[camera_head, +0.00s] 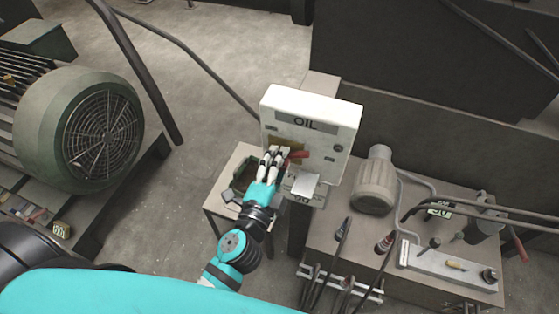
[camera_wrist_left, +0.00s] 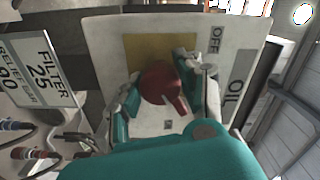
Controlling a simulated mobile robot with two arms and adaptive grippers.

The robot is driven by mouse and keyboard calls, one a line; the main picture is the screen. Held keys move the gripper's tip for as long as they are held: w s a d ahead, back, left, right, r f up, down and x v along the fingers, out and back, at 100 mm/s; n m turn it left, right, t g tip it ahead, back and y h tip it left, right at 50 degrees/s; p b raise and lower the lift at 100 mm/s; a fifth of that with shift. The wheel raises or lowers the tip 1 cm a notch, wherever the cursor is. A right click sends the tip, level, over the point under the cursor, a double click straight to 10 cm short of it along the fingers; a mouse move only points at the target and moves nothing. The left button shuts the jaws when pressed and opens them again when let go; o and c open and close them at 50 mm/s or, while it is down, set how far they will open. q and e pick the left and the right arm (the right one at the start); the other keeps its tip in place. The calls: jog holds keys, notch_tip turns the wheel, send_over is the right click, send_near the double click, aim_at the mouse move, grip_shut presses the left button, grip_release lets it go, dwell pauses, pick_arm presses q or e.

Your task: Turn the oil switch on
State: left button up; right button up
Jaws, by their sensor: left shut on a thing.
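The oil switch is a red knob (camera_head: 297,155) on a white box (camera_head: 340,120) labelled OIL. In the left wrist view the red knob (camera_wrist_left: 160,84) sits in front of a yellow plate (camera_wrist_left: 155,50), with the word OFF (camera_wrist_left: 216,40) printed beside it. My left gripper (camera_head: 285,152) is at the box face, shut on the red knob; its fingers (camera_wrist_left: 158,85) lie on either side of the knob in the wrist view. The fingers hide part of the knob and plate in the head view. My right gripper is not in view.
A green motor (camera_head: 75,130) stands at the left. A small table (camera_head: 225,205) is below my left arm. A grey bench (camera_head: 330,225) with a beige cylinder (camera_head: 375,185), hoses and a manifold (camera_head: 450,270) is at the right. A FILTER 25 sign (camera_wrist_left: 38,70) shows in the wrist view.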

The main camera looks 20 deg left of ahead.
pick_arm(q)
jog(key=m, duration=0.5)
jog(key=shift+m, duration=0.3)
dwell(0.4)
jog(key=o, duration=1.2)
jog(key=s, duration=1.2)
jog(key=shift+a, duration=0.15)
